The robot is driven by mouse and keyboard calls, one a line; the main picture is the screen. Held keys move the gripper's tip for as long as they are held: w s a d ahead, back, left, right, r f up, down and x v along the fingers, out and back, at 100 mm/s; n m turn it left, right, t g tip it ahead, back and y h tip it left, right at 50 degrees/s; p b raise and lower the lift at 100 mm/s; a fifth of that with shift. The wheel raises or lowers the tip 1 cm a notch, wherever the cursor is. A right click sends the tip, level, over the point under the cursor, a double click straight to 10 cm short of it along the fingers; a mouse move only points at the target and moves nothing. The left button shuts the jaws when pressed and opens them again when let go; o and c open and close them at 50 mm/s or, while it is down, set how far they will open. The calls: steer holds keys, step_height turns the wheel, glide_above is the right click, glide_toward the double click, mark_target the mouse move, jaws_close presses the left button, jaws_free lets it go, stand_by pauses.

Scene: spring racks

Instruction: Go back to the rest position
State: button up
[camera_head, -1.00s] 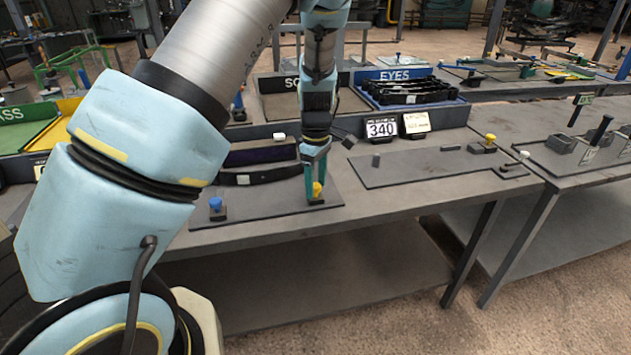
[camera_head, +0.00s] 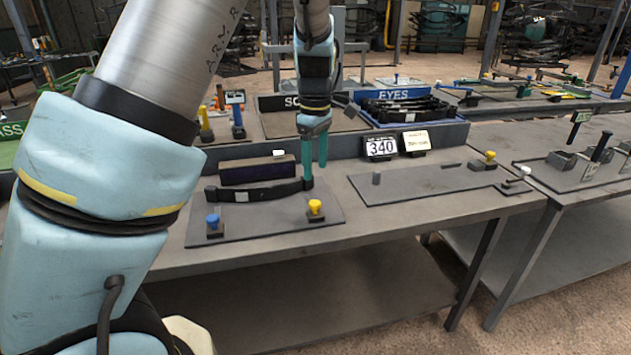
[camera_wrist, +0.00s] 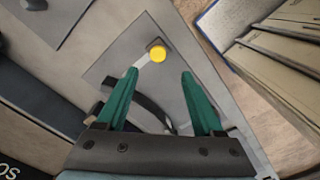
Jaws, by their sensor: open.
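My gripper (camera_head: 316,170) is open and empty, its teal fingers pointing down above the back right part of the left plate (camera_head: 270,222). In the wrist view the two green fingers (camera_wrist: 158,80) are spread with nothing between them. A yellow knob (camera_head: 315,208) stands on the plate's front right, apart from the fingers; it also shows in the wrist view (camera_wrist: 158,52). A blue knob (camera_head: 213,222) stands at the plate's front left. A black leaf spring (camera_head: 258,193) lies across the plate; its right end is close to the fingertips, and I cannot tell whether they touch.
A dark block (camera_head: 257,170) stands behind the spring. A 340 sign (camera_head: 381,147) and a card (camera_head: 416,141) stand at the bench's back. The EYES bin (camera_head: 405,115) holds several springs. A second plate (camera_head: 410,183) lies right. Bare bench lies between the plates.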

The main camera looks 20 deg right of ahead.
steer(key=shift+r, duration=0.35)
steer(key=shift+a, duration=0.1)
steer(key=s+a+m, duration=0.3)
steer(key=a, duration=0.7)
steer(key=s+a+m+t, duration=0.1)
steer(key=s+a+m, duration=0.2)
steer(key=a, duration=0.7)
steer(key=s+a+m, duration=0.2)
steer(key=s+a, duration=0.1)
steer(key=a, duration=0.7)
steer(key=shift+a+f+m+t, duration=0.15)
steer(key=shift+a+m+t, duration=0.15)
steer(key=shift+m, duration=0.1)
